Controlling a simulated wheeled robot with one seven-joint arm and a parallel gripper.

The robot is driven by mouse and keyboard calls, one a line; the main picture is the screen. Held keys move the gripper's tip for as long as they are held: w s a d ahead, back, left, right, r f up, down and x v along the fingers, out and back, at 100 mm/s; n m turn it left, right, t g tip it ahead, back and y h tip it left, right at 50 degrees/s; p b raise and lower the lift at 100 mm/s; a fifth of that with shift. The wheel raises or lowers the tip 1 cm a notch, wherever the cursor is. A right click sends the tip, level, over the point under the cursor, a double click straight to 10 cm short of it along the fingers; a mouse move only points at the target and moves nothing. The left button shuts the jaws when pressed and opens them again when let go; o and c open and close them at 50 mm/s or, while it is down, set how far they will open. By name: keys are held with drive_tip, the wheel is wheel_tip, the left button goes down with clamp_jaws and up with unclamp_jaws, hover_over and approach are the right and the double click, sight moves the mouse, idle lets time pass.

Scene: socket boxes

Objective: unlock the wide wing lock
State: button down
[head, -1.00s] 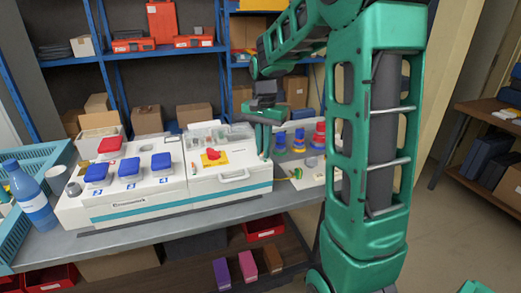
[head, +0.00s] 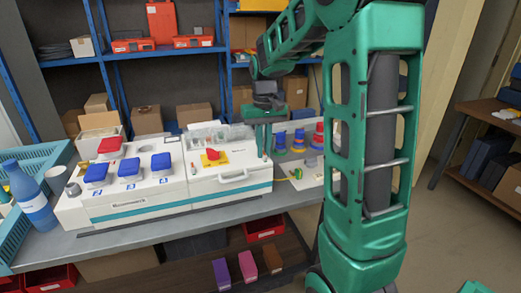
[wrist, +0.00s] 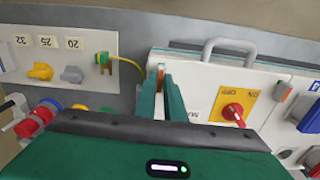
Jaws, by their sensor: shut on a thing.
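My gripper (wrist: 161,98) points down at the right end of the long white box (head: 230,190), where it also shows in the head view (head: 264,150). Its two green fingers are shut on a narrow orange wing lock (wrist: 161,73), whose end shows between the fingertips. The fingers hide most of this lock, so its width and exact angle cannot be told. A second orange-and-grey lock (wrist: 284,91) stands on the same box beyond the yellow switch plate, apart from my gripper.
A red rotary switch (wrist: 233,112) sits on a yellow plate close beside the fingers. A grey handle (wrist: 229,45) sticks out of the box front. A panel with yellow and grey plugs (wrist: 40,70) lies on the other side. Blue-lidded sockets (head: 129,167) stand farther left.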

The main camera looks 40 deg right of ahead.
drive_tip(key=shift+w+n, duration=0.2)
drive_tip(key=shift+n, duration=0.1)
drive_tip(key=c, duration=1.8)
unclamp_jaws()
drive_tip(key=shift+c, duration=0.2)
drive_tip(key=shift+s, duration=0.1)
drive_tip(key=shift+r, duration=0.1)
wheel_tip(320, 180, up, 10)
drive_tip(key=shift+r, duration=0.25)
